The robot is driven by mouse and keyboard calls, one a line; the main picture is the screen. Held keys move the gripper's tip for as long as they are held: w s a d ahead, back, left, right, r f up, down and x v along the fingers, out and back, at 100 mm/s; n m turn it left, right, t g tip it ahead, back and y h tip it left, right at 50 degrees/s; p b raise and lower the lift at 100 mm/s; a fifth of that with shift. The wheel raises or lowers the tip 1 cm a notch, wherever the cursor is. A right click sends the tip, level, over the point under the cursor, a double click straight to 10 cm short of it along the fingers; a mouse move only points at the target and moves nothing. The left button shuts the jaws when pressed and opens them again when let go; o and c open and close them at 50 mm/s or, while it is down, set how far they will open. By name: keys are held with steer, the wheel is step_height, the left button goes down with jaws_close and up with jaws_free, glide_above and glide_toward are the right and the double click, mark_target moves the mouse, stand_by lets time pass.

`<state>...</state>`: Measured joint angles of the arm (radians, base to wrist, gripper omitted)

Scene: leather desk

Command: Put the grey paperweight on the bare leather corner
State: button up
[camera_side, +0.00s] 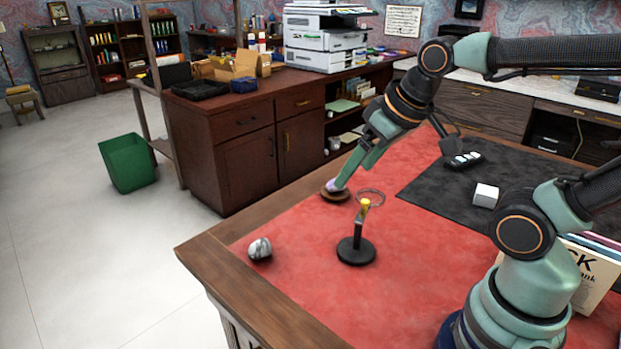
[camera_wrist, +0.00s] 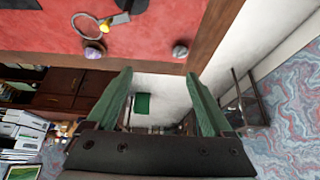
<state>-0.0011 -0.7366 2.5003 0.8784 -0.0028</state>
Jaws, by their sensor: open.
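The grey paperweight (camera_side: 260,248) is a round, marbled stone on the red leather, close to its left corner. In the wrist view the grey paperweight (camera_wrist: 180,51) lies near the leather's edge by the wooden border. The bare leather corner (camera_side: 243,243) shows red around it.
A magnifier on a black stand (camera_side: 356,250) stands between the paperweight and my arm. A black mat (camera_side: 430,190) carries a white cube (camera_side: 485,195). Books (camera_side: 590,275) stand at right.

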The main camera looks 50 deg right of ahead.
steer(key=shift+s, duration=0.2)
steer(key=shift+w, duration=0.1)
steer(key=n+t+y, duration=0.1)
steer(key=n+t, duration=0.3)
steer(key=t, duration=0.1)
glide_above(265, 248)
steer(key=s+d, duration=0.3)
steer(key=s, duration=0.1)
step_height(265, 248, down, 17)
steer(key=shift+n+t+y, duration=0.5)
steer(key=shift+n+t, duration=0.2)
steer(key=shift+n, duration=0.2)
steer(key=f, duration=0.1)
steer(key=s+a+f, duration=0.1)
steer(key=s+f, duration=0.1)
steer(key=f, duration=0.1)
steer(key=shift+a, duration=0.4)
steer(key=shift+s+a+f, duration=0.1)
steer(key=shift+s+f, duration=0.05)
steer(key=shift+f, duration=0.1)
steer(key=shift+t, duration=0.3)
steer(key=shift+x, duration=3.75)
